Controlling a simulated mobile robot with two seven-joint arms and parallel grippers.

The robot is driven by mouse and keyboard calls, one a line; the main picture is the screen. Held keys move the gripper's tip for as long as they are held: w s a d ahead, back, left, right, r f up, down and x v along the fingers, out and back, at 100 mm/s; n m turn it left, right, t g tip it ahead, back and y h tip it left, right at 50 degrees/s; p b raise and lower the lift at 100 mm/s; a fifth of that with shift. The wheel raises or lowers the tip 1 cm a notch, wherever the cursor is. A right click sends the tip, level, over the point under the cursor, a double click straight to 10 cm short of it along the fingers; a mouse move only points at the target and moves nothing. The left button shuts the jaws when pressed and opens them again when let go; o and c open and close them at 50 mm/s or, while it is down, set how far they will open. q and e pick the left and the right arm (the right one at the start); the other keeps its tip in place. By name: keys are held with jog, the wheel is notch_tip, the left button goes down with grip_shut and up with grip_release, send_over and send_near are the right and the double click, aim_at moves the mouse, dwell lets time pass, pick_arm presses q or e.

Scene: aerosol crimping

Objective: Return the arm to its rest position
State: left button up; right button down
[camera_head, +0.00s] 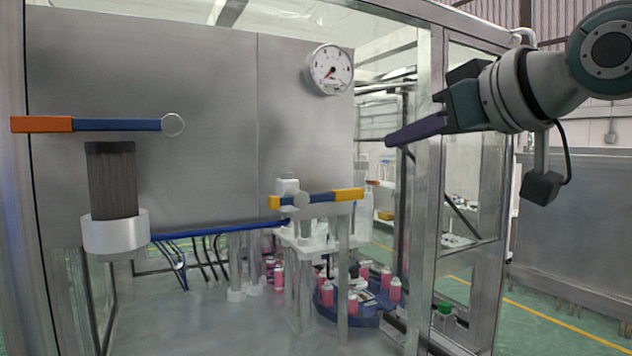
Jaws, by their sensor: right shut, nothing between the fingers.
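My right gripper (416,131) is in the upper right of the head view, at the end of my right arm (528,88). Its purple fingers are together, point left and slightly down, and hold nothing. The gripper is in front of the machine's metal frame post, apart from the handles and the gauge as far as I can tell. My left gripper and arm are not in the picture.
A pressure gauge (330,69) is on the grey panel (180,60). An orange and blue lever (95,125) is at left, above a dark cylinder (112,180). A yellow and blue lever (317,198) is at centre. Pink cans (327,293) stand on a blue carousel (365,319). Metal posts (432,180) frame the machine.

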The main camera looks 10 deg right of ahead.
jog(key=s+a+f+g+h+p, duration=0.2)
jog(key=s+f+g+p, duration=0.35)
jog(key=s+f, duration=0.75)
jog(key=s+d+f+m+g+h+p, duration=0.1)
jog(key=s+f+g+p, duration=0.1)
jog(key=s, duration=0.8)
jog(key=s+d+f+m+g+h+p, duration=0.1)
jog(key=s+d+f+g+p, duration=0.1)
jog(key=s, duration=0.9)
notch_tip(320, 180, down, 3)
jog(key=shift+r+m+g+h+p, duration=0.1)
jog(key=shift+m+g+h+p, duration=0.3)
jog(key=shift+g+p, duration=0.3)
